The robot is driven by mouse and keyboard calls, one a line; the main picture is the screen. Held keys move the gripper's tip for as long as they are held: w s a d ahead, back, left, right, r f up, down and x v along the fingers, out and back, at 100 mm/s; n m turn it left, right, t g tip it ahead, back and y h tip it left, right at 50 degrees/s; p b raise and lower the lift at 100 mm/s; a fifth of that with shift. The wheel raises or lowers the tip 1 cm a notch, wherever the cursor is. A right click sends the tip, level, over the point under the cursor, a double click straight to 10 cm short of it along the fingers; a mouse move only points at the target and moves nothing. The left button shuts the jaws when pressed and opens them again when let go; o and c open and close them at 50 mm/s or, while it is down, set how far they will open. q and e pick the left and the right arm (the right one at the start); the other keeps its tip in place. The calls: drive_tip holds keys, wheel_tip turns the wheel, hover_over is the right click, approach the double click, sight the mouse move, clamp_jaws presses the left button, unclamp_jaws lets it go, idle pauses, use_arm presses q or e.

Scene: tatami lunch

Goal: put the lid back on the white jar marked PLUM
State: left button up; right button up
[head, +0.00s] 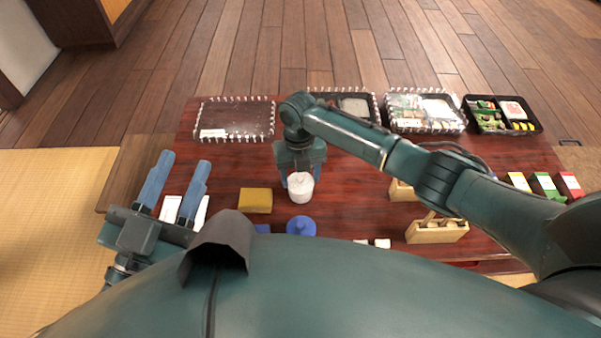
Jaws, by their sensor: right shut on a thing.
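A white round jar (300,190) stands on the dark red table, left of its middle. A pale knobbed top shows on it, between the fingers; I cannot tell where lid and jar meet, or whether they touch. No PLUM marking is readable. My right gripper (301,179) points down at the jar from above, its fingers shut on the white lid. My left gripper (181,163) is at the table's left side, fingers well apart and empty, far from the jar.
A blue knobbed round thing (301,226) is just in front of the jar. A yellow block (255,201) lies to its left. Wooden holders (437,231) stand at the right. Trays (236,133) and bento boxes (533,126) line the back. White cards (170,208) lie by my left gripper.

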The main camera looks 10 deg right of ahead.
idle(0.3)
drive_tip(key=o, duration=1.5)
drive_tip(key=shift+c, duration=0.2)
